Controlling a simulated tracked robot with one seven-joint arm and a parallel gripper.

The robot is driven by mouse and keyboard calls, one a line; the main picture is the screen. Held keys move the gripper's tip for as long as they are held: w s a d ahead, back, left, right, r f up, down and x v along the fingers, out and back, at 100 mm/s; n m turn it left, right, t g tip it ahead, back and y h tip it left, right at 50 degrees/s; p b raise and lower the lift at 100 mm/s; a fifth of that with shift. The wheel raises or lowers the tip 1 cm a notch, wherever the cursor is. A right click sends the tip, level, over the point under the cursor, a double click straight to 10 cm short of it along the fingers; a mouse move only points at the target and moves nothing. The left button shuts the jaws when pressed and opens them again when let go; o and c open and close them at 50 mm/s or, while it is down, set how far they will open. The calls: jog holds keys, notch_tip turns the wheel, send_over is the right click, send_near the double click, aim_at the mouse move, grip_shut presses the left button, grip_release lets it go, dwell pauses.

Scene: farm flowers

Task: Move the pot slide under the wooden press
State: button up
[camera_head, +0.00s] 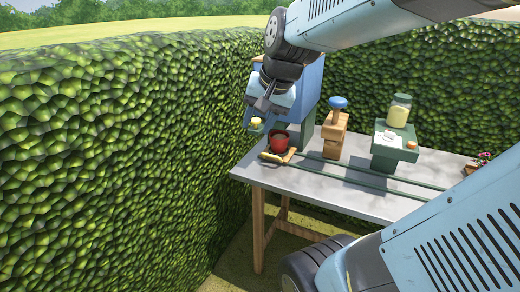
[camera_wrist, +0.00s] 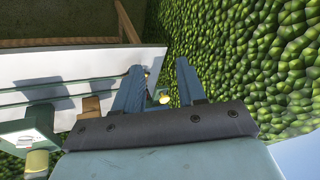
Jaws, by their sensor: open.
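A red pot (camera_head: 279,141) with dark contents stands on the pot slide (camera_head: 291,156), a small wooden board with a yellow piece at its front, at the table's left end. The wooden press (camera_head: 331,140) with a blue knob (camera_head: 338,102) stands to the right of the pot; the slide is beside the press, apart from it. My gripper (camera_head: 261,107) is above and left of the pot, apart from it. In the wrist view my gripper (camera_wrist: 158,85) has its two fingers spread, with nothing held. The pot cannot be made out there.
A green stand (camera_head: 384,154) holds a jar (camera_head: 399,111) and small items. A blue box (camera_head: 306,92) stands behind the pot, near my gripper. Green rails (camera_head: 383,181) run along the grey table (camera_head: 300,181). A flower planter (camera_head: 476,168) is at right. Hedges (camera_head: 120,150) surround the table.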

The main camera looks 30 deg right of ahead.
jog(key=w+d+f+m, duration=0.3)
jog(key=w+d+m, duration=0.1)
jog(key=w+m, duration=0.25)
jog(key=m, duration=1.5)
send_near(274, 157)
jog(key=x, duration=0.8)
jog(key=shift+w+r, duration=0.15)
jog(key=shift+w, duration=0.25)
grip_shut()
